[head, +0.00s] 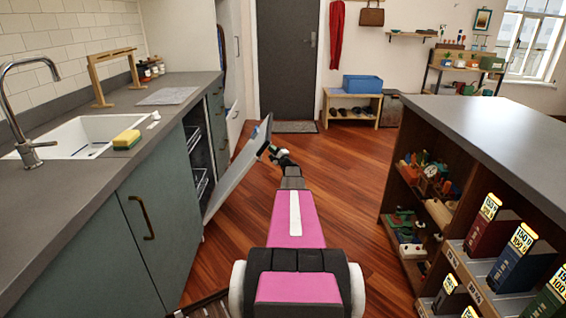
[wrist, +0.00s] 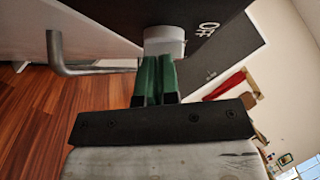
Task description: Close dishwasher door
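The dishwasher door (head: 238,168) stands partly open in the head view, tilted out from the left counter over the floor. Its dark inner opening with racks (head: 200,180) shows behind it. My gripper (head: 280,156) is just right of the door's upper edge, on its outer side. In the wrist view my gripper's green fingers (wrist: 157,78) are close together with nothing seen between them. Their tips are at a pale round knob (wrist: 164,40) on a dark panel marked OFF (wrist: 212,22); I cannot tell whether they touch it. A metal bar handle (wrist: 56,52) lies to the left.
The left counter (head: 75,205) has a sink (head: 85,135) and a yellow sponge (head: 127,139). A shelf island (head: 490,130) with books and small items stands at the right. Wooden floor (head: 345,170) between them is clear. A low bench (head: 352,110) stands at the back.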

